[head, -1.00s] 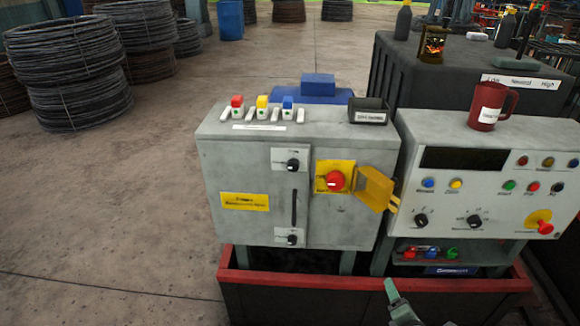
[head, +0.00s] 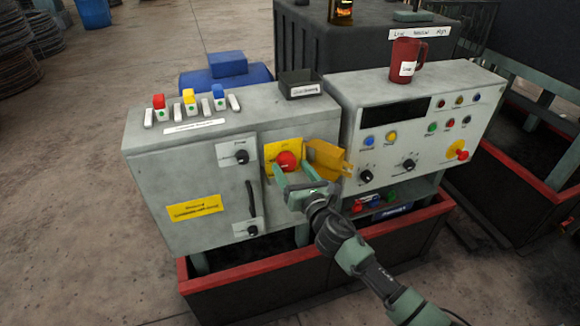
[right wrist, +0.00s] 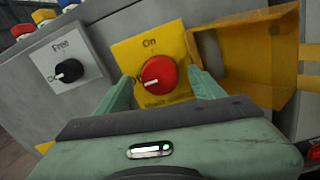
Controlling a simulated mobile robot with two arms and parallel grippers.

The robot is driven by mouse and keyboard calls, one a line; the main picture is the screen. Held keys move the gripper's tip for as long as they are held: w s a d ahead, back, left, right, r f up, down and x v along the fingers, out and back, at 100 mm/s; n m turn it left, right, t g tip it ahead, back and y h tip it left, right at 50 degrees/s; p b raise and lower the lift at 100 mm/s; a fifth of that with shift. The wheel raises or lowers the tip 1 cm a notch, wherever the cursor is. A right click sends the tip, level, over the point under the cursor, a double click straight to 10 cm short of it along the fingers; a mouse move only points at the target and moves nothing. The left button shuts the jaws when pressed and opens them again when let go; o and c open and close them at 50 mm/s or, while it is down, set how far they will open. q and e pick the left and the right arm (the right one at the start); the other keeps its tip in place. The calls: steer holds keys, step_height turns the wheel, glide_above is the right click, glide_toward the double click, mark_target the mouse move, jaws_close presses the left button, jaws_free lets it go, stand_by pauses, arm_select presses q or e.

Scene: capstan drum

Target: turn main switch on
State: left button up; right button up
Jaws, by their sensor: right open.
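The main switch is a red rotary knob (head: 287,161) on a yellow plate on the grey cabinet front. It also shows in the right wrist view (right wrist: 159,74), under the word "On", with its pale pointer mark toward the left. A yellow hinged cover (head: 327,158) stands swung open to the right of the knob. My right gripper (head: 291,176) is open in front of the plate. In the right wrist view its green fingers (right wrist: 163,88) lie to the left and right of the knob's lower part; whether they touch it I cannot tell. My left gripper is not in view.
A black selector marked "Free" (right wrist: 66,72) is left of the switch. A control panel (head: 420,120) with buttons and a red stop button (head: 462,154) stands to the right.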

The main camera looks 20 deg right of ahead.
steer(key=shift+w, duration=0.55)
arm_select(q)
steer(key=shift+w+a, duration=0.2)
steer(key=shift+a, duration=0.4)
arm_select(e)
steer(key=shift+c, duration=0.3)
steer(key=c, duration=1.3)
steer(key=shift+a, duration=0.1)
